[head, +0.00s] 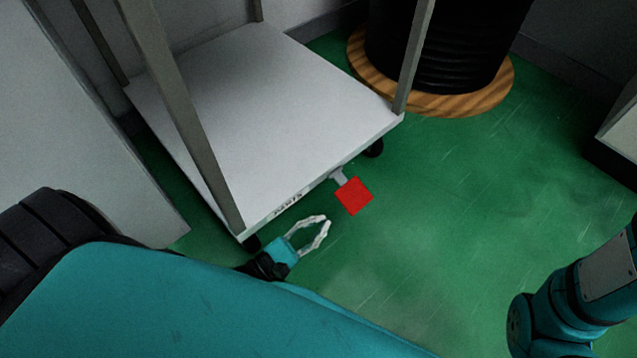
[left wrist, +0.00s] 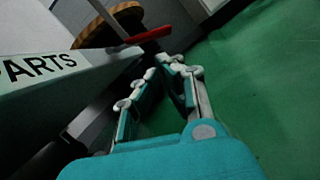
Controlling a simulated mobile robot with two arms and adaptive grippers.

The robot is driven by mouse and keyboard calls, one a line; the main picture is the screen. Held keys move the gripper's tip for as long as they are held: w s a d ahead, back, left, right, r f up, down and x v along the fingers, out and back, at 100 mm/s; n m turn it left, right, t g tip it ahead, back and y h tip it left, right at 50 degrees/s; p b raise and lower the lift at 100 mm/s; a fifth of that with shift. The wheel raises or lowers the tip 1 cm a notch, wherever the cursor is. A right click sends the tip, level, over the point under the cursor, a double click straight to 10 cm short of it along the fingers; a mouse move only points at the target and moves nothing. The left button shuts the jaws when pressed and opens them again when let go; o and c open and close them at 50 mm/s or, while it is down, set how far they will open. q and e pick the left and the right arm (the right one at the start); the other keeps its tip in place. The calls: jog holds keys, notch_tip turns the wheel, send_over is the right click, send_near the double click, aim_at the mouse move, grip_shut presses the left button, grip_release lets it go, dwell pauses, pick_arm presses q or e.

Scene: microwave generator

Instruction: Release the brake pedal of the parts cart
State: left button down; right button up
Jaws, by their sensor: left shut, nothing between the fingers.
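The parts cart (head: 260,90) has a light grey lower shelf, grey posts and black casters. Its front edge bears the lettering PARTS, which also shows on the cart edge in the left wrist view (left wrist: 30,82). The red brake pedal (head: 353,196) sticks out from the front edge on a grey stem. In the left wrist view the pedal (left wrist: 149,35) appears edge-on, beyond the fingertips. My left gripper (head: 326,221) is shut and empty, low by the cart's front edge, just short of the pedal and apart from it. My right gripper is out of view.
A black drum or spool on a round wooden base (head: 455,101) stands behind the cart. A grey cabinet (head: 75,130) is at the left, and another pale unit (head: 620,130) at the right edge. The green floor (head: 480,190) right of the pedal is clear.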

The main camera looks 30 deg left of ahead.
aim_at(354, 196)
pick_arm(q)
jog(key=b+x, duration=0.2)
jog(key=x, duration=0.5)
jog(key=shift+w, duration=0.1)
